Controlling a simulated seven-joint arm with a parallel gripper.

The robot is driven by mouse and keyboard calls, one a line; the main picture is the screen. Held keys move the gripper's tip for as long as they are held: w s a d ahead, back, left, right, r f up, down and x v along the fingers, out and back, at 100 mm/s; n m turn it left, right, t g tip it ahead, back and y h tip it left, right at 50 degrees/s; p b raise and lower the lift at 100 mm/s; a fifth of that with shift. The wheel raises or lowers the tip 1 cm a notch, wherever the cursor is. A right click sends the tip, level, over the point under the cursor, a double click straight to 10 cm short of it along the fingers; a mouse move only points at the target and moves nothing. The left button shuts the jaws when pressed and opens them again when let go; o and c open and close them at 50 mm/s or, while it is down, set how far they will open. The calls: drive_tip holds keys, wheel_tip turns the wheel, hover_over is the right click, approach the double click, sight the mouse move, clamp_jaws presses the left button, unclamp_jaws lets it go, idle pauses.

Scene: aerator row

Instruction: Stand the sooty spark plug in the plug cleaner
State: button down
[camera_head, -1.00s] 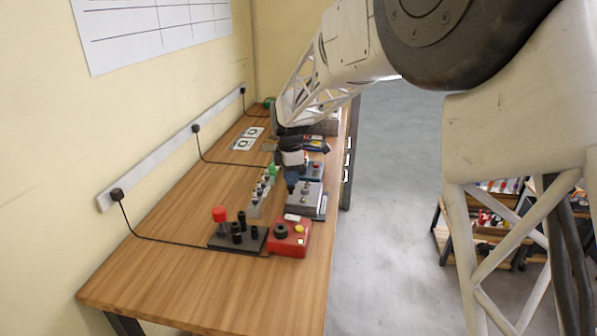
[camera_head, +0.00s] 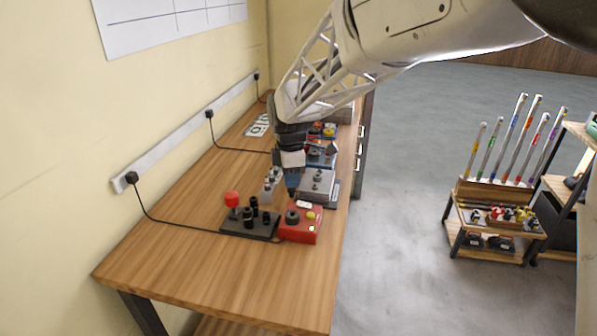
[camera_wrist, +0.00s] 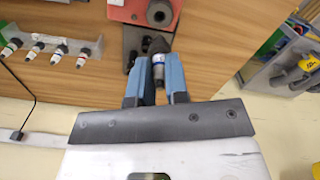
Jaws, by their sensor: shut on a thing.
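The spark plug (camera_wrist: 158,64) is between the blue fingertips of my gripper (camera_wrist: 158,78) in the wrist view, with a pale banded body and a dark end pointing away from the gripper. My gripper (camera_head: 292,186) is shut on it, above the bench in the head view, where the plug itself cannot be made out. The plug cleaner appears to be the red box (camera_head: 300,234) with a dark round socket and a yellow button, nearer the camera than the gripper. Its red body (camera_wrist: 122,12) shows at the top of the wrist view. The plug is apart from its socket.
A black block (camera_head: 236,230) with dark sockets and a red-topped piece stands left of the cleaner. A pale rack (camera_wrist: 72,48) holds several plugs. A grey metal block (camera_head: 316,180) stands right of the gripper. The near bench (camera_head: 215,280) is clear.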

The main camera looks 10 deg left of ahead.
sight(292, 197)
drive_tip(key=shift+f, duration=2.55)
drive_tip(key=shift+f+m, duration=0.1)
drive_tip(key=shift+m, duration=0.3)
drive_tip(key=shift+f, duration=1.35)
drive_tip(key=c, duration=1)
unclamp_jaws()
drive_tip(key=shift+c, duration=0.2)
drive_tip(key=shift+r, duration=0.1)
drive_tip(key=shift+r, duration=3.45)
